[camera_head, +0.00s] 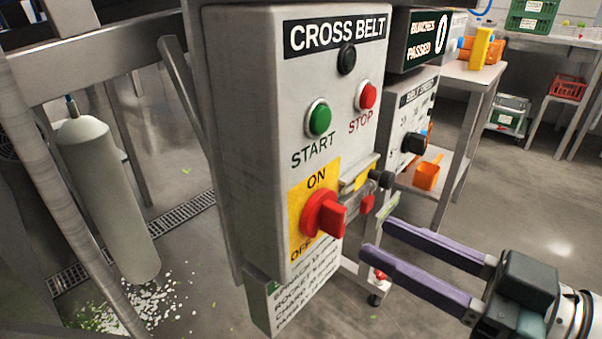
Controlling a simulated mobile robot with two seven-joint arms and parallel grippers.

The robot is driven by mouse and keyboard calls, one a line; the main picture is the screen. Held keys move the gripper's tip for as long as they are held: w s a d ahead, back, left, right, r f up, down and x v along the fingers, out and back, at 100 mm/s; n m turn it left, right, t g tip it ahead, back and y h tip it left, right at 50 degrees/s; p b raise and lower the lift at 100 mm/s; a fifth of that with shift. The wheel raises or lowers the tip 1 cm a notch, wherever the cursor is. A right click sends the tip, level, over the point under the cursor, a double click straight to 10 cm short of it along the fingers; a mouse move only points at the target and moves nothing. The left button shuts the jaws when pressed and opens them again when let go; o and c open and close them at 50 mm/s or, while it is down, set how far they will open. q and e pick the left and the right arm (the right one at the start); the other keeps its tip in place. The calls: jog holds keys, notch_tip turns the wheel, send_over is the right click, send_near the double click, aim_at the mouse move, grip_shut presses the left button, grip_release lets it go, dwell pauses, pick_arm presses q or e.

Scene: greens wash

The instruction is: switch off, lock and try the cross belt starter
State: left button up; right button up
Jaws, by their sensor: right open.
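The cross belt starter (257,105) is a grey box in the middle of the head view, with a dark lamp, a green START button (319,118) and a red STOP button (368,95). Its red rotary handle (325,214) sits on a yellow ON/OFF plate (296,212); I cannot tell its exact setting. At the box's right side are a metal bracket with a dark knob (382,180) and a small red piece (367,203), possibly a padlock. My right gripper (378,237) is open and empty, its purple fingers apart, right of and below the handle. My left gripper is out of view.
A belt speed panel (408,115) and a bunches counter (428,40) stand behind right. An orange scoop (427,175) lies on a shelf of the side table. A pale cylinder (108,195) and metal frame legs stand left.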

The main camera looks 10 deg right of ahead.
aim_at(345, 218)
jog(key=x, duration=0.6)
jog(key=shift+w+d+b, duration=0.1)
jog(key=shift+b, duration=0.25)
grip_shut()
